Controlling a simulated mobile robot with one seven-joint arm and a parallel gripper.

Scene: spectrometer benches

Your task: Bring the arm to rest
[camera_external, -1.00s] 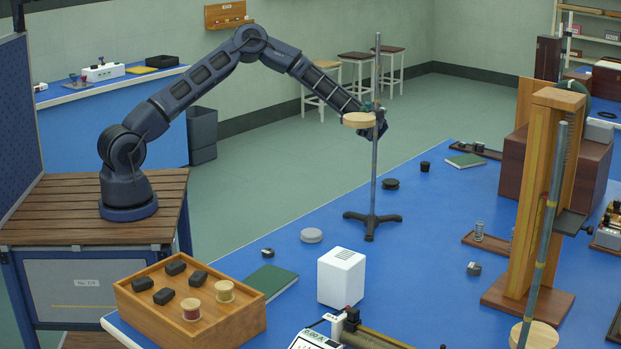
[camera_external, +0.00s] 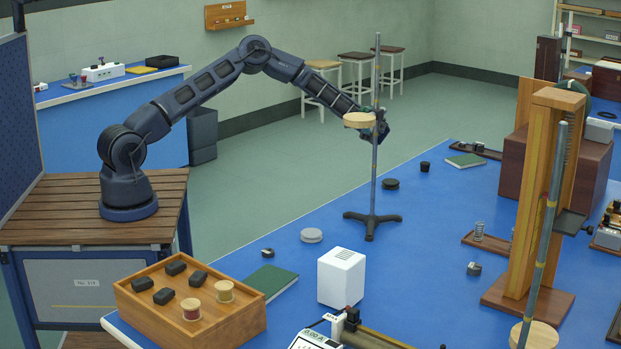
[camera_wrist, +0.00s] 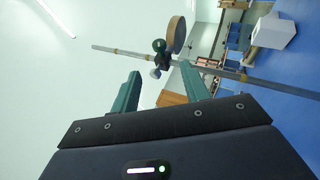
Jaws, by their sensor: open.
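My gripper (camera_external: 379,131) is in the air above the blue bench, at the upper part of a metal rod stand (camera_external: 373,185), which partly hides it. In the wrist view its two teal fingers (camera_wrist: 162,80) are spread apart with nothing between them. The stand's rod (camera_wrist: 215,70) crosses the wrist view beyond the fingertips, with a dark clamp and a round wooden disc (camera_wrist: 175,35). The disc (camera_external: 359,120) also shows in the external view, beside the rod. I cannot tell whether the gripper touches the stand.
A wooden tray (camera_external: 240,327) with black blocks and spools stands at the front left. A tall wooden apparatus (camera_external: 548,190) stands at right.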

